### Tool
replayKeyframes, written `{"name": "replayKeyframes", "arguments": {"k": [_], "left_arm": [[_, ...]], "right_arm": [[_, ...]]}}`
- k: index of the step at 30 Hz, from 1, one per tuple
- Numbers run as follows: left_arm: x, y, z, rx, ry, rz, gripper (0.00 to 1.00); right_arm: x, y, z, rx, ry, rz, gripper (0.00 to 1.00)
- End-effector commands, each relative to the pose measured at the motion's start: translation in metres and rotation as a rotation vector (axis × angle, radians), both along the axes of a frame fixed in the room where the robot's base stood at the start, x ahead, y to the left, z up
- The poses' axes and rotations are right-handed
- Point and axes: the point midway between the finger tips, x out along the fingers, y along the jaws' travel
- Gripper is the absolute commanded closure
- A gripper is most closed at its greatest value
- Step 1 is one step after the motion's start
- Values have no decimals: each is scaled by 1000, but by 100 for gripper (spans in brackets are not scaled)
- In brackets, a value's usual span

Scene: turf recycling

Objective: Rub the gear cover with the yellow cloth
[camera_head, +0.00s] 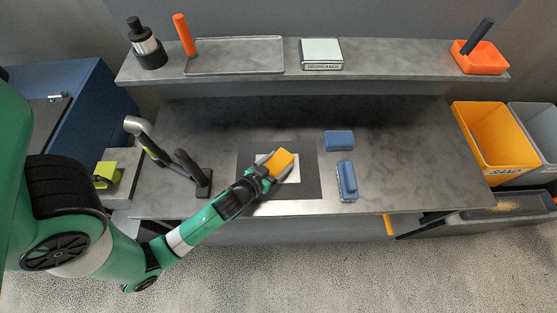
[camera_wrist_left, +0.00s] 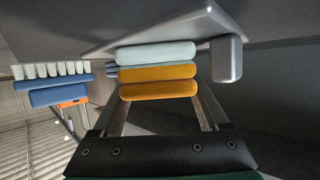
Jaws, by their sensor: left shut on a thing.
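My left gripper (camera_head: 270,168) is shut on the folded yellow cloth (camera_head: 281,161), which looks orange. In the left wrist view the cloth (camera_wrist_left: 158,82) sits in rounded layers between my two fingers. A light, roughly square plate, apparently the gear cover (camera_head: 291,175), lies on a dark mat (camera_head: 306,188) under the cloth and gripper, partly hidden. In the left wrist view a grey metal plate with a block at one end (camera_wrist_left: 228,60) appears beyond the cloth. A pale rounded layer (camera_wrist_left: 156,53) lies between them; I cannot tell whether cloth and cover touch. My right gripper is out of view.
Right of the mat lie a blue block (camera_head: 339,140) and a blue brush (camera_head: 347,181). A black-handled tool (camera_head: 193,172) stands left. The back shelf (camera_head: 400,63) holds a bottle, tray, degreaser box and orange bin. The bench's right side is clear.

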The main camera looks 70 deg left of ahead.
Motion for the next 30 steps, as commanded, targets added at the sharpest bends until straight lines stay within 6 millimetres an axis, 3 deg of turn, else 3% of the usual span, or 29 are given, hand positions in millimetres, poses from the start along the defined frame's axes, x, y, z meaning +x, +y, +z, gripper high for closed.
{"name": "replayKeyframes", "arguments": {"k": [3, 5, 21, 30], "left_arm": [[0, -1, 8, 0, 4, -3, 79], [1, -2, 26, -1, -1, -9, 79], [4, -6, 73, -1, 2, -19, 79], [5, -6, 82, -1, 2, -22, 79]], "right_arm": [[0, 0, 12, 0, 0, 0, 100], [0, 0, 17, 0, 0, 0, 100], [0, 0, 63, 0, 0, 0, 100], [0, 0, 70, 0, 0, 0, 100]]}}
